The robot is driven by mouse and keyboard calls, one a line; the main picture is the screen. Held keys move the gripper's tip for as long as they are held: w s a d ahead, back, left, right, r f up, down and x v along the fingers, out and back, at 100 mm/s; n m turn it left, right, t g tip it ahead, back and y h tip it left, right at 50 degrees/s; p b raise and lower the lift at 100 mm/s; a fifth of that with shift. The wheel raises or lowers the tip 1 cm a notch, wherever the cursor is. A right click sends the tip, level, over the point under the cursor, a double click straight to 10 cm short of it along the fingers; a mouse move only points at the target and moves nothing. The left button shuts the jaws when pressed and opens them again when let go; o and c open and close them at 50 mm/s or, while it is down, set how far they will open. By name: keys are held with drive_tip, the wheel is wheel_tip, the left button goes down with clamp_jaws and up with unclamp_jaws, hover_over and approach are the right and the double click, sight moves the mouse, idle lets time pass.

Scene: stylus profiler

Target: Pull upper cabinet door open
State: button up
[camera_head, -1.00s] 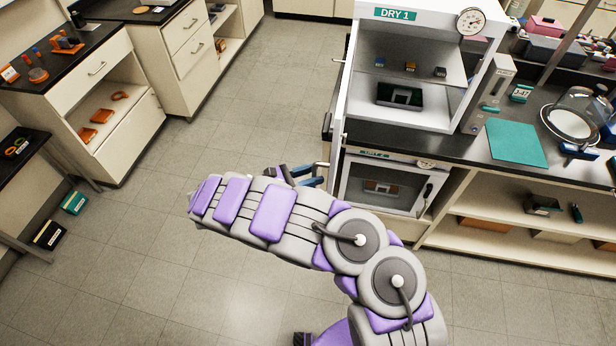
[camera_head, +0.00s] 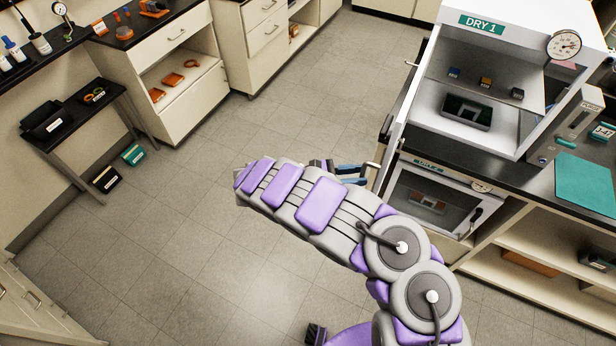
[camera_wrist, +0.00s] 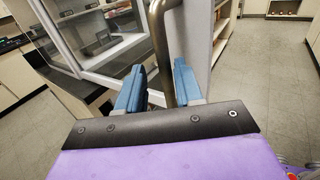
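The upper cabinet (camera_head: 548,42), labelled DRY 1, is on the right in the head view, with its inside showing. Its white-framed door (camera_head: 399,133) stands open, seen nearly edge-on at the cabinet's left. My gripper (camera_head: 352,174) is at the lower outer side of this door, partly hidden by my arm. In the wrist view the door's glass and frame (camera_wrist: 68,38) are on the left. The metal bar handle (camera_wrist: 161,35) runs down between my two blue fingers (camera_wrist: 160,88). The fingers are apart, with a gap left of the bar; the bar is close to the right finger.
A lower cabinet (camera_head: 436,199) with a shut glass door sits beneath. The dark counter (camera_head: 527,180) holds a teal mat (camera_head: 590,183). Open floor (camera_head: 200,225) lies to the left. A small black table (camera_head: 75,118) and drawer units (camera_head: 265,28) stand farther off.

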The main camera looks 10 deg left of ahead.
drive_tip(key=v, duration=1.6)
drive_tip(key=shift+a+f, duration=0.15)
idle(0.5)
drive_tip(key=shift+w, duration=0.1)
idle(0.6)
drive_tip(key=s+d+r+m+g+y+b, duration=0.1)
drive_tip(key=s+d+r+m+g+y, duration=0.2)
drive_tip(key=d, duration=0.4)
drive_tip(key=s+d+r+m+g+y, duration=0.1)
drive_tip(key=d+r+m+g+y, duration=0.15)
drive_tip(key=d+r, duration=0.4)
drive_tip(key=s+d+r+m+g+y+b, duration=0.1)
drive_tip(key=s+d+r+m+g+y, duration=0.2)
drive_tip(key=d, duration=0.6)
drive_tip(key=s+d+r+m+y, duration=0.1)
drive_tip(key=s+d+m+y, duration=0.1)
drive_tip(key=s+m, duration=0.2)
drive_tip(key=s+d+m+y+b, duration=0.1)
drive_tip(key=s+d+m+y, duration=0.2)
drive_tip(key=s, duration=0.8)
drive_tip(key=s+d+r+m+y, duration=0.1)
drive_tip(key=s+d+m+y, duration=0.1)
drive_tip(key=s+m, duration=0.4)
drive_tip(key=shift+s+d+r+m+y, duration=0.4)
drive_tip(key=shift+s+y, duration=0.25)
drive_tip(key=shift+s, duration=0.35)
